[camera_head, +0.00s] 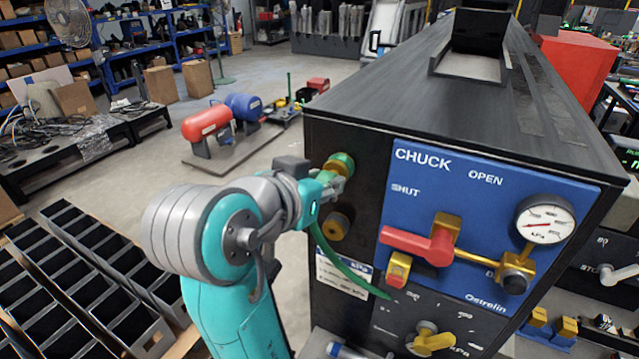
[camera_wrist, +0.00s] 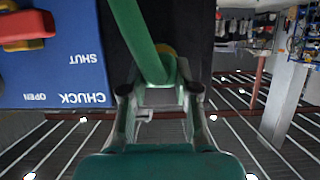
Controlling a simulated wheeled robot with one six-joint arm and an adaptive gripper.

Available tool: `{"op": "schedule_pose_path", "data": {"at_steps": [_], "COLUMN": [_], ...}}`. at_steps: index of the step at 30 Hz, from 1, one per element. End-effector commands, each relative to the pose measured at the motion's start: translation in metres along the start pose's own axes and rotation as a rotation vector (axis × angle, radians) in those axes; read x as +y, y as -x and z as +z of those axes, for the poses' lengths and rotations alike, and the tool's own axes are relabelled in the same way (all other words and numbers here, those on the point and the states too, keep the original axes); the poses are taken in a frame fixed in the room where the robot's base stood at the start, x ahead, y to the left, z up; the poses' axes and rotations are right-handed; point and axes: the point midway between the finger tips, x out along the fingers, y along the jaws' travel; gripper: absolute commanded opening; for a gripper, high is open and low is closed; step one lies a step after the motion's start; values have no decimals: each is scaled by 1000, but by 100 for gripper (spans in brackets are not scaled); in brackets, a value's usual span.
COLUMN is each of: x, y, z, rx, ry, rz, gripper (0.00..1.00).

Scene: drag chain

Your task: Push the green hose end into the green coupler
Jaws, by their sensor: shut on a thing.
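The green hose (camera_head: 345,268) hangs from my gripper (camera_head: 328,183) and curves down across the front of the black machine. In the wrist view the hose (camera_wrist: 137,35) runs from the top into the space between the two fingers of my gripper (camera_wrist: 158,92), which is shut on its end. The green coupler (camera_head: 343,160), a green and brass ring, sits on the machine's face right at the gripper. The fingers partly cover it. I cannot tell from these views whether the hose end is inside the coupler.
A brass-coloured fitting (camera_head: 335,226) sits just below the coupler. To the right is a blue CHUCK panel (camera_head: 455,165) with a red lever (camera_head: 418,243) and a pressure gauge (camera_head: 544,222). Black crates (camera_head: 85,285) stand at lower left. Open floor lies behind.

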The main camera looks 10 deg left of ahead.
Motion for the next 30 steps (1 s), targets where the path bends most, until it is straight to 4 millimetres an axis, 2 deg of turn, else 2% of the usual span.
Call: {"op": "schedule_pose_path", "data": {"at_steps": [6, 7, 10, 22, 26, 30], "x": [0, 0, 0, 0, -1, -2], "y": [-4, -4, -4, 2, 19, 47], "z": [-2, -2, -2, -2, -2, -2], "rx": [0, 0, 0, 1, 1, 1], "ry": [0, 0, 0, -1, -2, -1], "rz": [0, 0, 0, -1, -4, -6], "gripper": [0, 35, 59, 59, 59, 59]}}
